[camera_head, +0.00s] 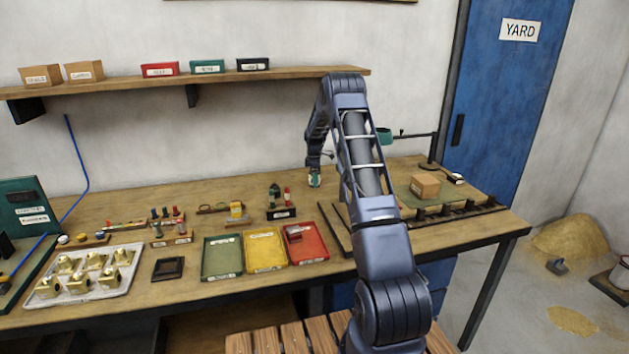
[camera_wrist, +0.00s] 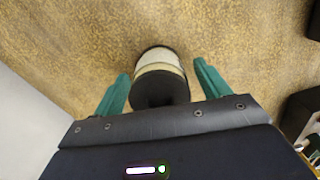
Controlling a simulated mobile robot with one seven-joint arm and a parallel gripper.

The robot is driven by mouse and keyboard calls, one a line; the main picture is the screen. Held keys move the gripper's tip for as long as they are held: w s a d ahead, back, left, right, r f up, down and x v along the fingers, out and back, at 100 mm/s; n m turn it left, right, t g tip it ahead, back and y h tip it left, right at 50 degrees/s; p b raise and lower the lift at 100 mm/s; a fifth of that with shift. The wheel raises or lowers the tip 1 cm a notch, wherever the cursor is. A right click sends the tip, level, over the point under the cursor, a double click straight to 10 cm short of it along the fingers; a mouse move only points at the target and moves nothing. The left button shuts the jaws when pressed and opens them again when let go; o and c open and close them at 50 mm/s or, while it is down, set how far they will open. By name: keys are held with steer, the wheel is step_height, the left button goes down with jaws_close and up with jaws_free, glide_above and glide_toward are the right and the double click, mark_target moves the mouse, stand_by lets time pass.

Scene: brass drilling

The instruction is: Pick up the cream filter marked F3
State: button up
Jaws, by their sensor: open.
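In the wrist view a cream cylinder with dark ends (camera_wrist: 160,70) stands on the wooden bench top. I take it for the filter, but no F3 mark can be read. My gripper (camera_wrist: 161,73) is open, with one teal finger on each side of it. A gap shows between the cylinder and each finger, so neither appears to touch it. In the head view my gripper (camera_head: 314,181) is low over the back of the bench, and the cylinder cannot be made out clearly there.
A dark rack with small bottles (camera_head: 281,213) stands just left of my gripper. Green (camera_head: 221,274), yellow (camera_head: 266,268) and red (camera_head: 315,257) trays lie in front. A cardboard box (camera_head: 425,186) is to the right. The wall and shelf (camera_head: 300,79) are behind.

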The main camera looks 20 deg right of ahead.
steer(key=shift+c, duration=0.4)
steer(key=c, duration=1)
steer(key=shift+r, duration=0.1)
